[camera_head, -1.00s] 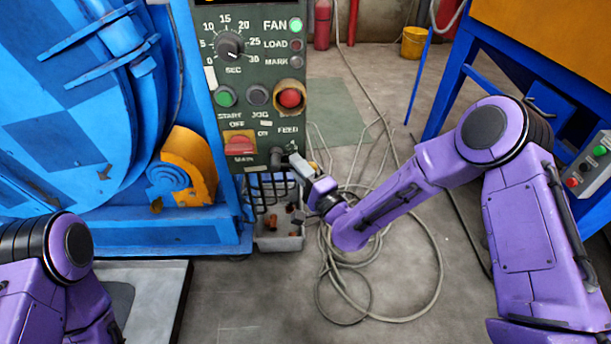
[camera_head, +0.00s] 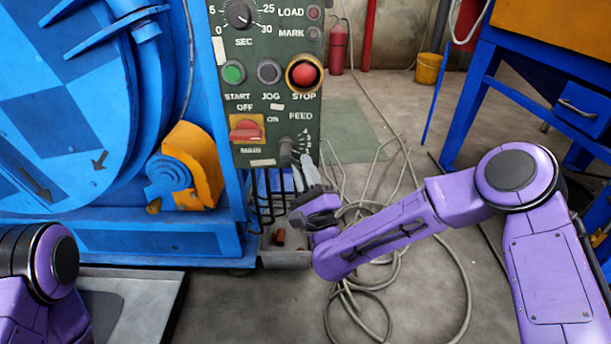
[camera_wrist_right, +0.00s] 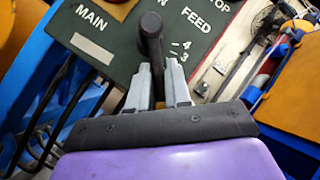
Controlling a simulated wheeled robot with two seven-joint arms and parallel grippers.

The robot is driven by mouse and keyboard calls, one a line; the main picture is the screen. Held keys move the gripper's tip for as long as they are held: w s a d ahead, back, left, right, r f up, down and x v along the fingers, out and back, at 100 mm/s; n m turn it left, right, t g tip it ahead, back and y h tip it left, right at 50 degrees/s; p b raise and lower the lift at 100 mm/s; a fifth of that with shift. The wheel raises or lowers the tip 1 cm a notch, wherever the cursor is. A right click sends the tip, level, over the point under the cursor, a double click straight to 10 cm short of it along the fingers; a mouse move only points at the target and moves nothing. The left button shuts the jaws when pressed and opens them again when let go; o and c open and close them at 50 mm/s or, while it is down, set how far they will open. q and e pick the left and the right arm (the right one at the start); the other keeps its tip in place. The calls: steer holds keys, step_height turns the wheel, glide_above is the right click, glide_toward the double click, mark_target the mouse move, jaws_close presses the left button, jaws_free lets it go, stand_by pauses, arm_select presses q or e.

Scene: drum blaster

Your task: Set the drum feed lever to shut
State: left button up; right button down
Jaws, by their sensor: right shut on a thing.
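The drum feed lever (camera_head: 287,148) is a dark lever under the FEED label, at the lower right of the green control panel (camera_head: 290,114). In the right wrist view the lever (camera_wrist_right: 151,42) has a rounded dark knob and stands between the two grey fingers. My right gripper (camera_head: 305,172) is shut on the lever; its fingers (camera_wrist_right: 158,84) flank the stem.
A red MAIN switch (camera_head: 246,130) and START, JOG and STOP buttons are close above and left of the lever. The blue drum machine (camera_head: 150,240) fills the left. Loose cables (camera_head: 385,310) lie on the floor to the right.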

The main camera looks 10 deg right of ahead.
arm_select(q)
steer(key=shift+s, duration=0.2)
arm_select(e)
steer(key=shift+w+d+f+m, duration=0.1)
steer(key=shift+d+m, duration=0.15)
steer(key=shift+m, duration=0.05)
steer(key=c, duration=1.1)
jaws_free()
steer(key=shift+f, duration=0.1)
steer(key=shift+c, duration=0.2)
steer(key=shift+a, duration=0.15)
arm_select(q)
steer(key=shift+s+m+g+b, duration=0.3)
steer(key=shift+g, duration=0.1)
arm_select(e)
steer(key=v, duration=1)
steer(key=shift+s, duration=0.25)
